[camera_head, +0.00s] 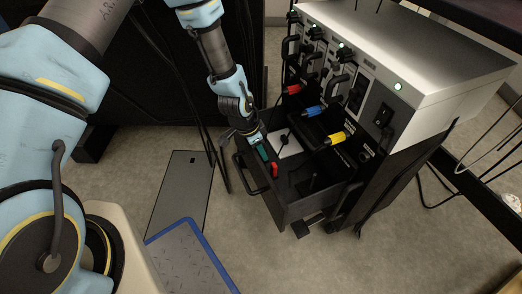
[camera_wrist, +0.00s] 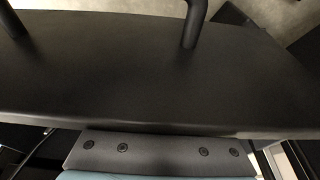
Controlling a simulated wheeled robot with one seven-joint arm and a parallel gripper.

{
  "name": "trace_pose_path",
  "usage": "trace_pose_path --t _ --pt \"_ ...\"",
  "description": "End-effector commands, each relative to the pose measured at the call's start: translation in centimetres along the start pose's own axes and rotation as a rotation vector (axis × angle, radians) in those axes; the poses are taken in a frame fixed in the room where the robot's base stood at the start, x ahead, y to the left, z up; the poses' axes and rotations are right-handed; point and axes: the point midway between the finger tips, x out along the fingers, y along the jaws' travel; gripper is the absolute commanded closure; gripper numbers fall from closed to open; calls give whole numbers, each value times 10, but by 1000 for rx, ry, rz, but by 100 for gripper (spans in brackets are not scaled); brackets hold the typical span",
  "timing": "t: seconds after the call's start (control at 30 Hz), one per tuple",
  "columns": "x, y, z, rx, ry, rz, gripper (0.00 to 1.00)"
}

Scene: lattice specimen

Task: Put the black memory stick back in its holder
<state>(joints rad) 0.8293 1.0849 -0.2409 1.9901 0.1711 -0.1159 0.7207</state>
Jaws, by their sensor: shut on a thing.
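My gripper (camera_head: 247,137) is at the left end of the open dark drawer (camera_head: 297,212), close to the drawer's handle (camera_head: 239,176). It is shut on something. Its fingertips are too small and dark in the head view to show what is between them, and no fingertips show in the wrist view. A broad dark surface (camera_wrist: 130,70) fills the wrist view, with two black posts at its top edge. I cannot make out the black memory stick or its holder for certain. A small dark item (camera_head: 310,184) is inside the drawer.
A teal-and-red item (camera_head: 264,154) and a white sheet (camera_head: 286,143) lie in the drawer. A dark flat panel (camera_head: 181,190) and a blue-edged platform (camera_head: 195,262) are at lower left.

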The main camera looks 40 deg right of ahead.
Motion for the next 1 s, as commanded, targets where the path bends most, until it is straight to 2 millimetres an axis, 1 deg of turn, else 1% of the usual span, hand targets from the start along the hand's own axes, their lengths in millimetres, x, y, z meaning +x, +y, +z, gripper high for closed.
trace_pose_path --t 0.27,0.3,0.5,0.6,0.77,1.0 --pt "2 0 2 0 -2 1 100" --pt "2 0 2 0 -2 1 68" --pt "2 0 2 -1 -3 1 45" --pt "2 0 2 -1 -3 2 36" --pt "2 1 3 -1 -3 2 36" --pt "3 1 3 -1 -4 2 9"
